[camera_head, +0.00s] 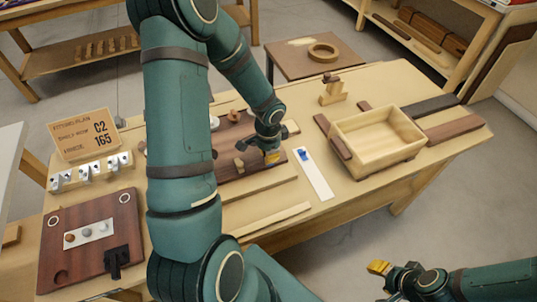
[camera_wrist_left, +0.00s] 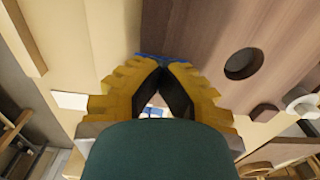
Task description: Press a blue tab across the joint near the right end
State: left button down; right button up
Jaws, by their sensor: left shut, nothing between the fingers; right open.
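A blue tab (camera_head: 302,154) lies on a white strip (camera_head: 315,175) on the bench. In the left wrist view a blue piece (camera_wrist_left: 163,57) shows just beyond my left fingertips, where pale wood meets the brown board (camera_wrist_left: 215,35). My left gripper (camera_head: 272,157) is shut with nothing between its fingers, low over the right end of the brown board (camera_head: 245,165). Its fingertips meet in a V in the wrist view (camera_wrist_left: 163,66); whether they touch the blue piece I cannot tell. My right gripper (camera_head: 380,267) is open and empty, off the bench at the lower right.
A pale wooden tray (camera_head: 408,158) stands to the right among dark strips. A small wooden stand (camera_head: 332,90) is behind. A sign (camera_head: 86,136), metal clips (camera_head: 90,170) and a dark panel (camera_head: 100,215) are at left. My left arm hides the bench middle.

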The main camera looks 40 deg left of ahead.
pick_arm(q)
jog(key=c, duration=0.5)
grip_release()
jog(key=shift+c, duration=0.2)
jog(key=shift+r, duration=0.1)
jog(key=shift+r+p, duration=3.05)
jog(key=shift+r, duration=0.65)
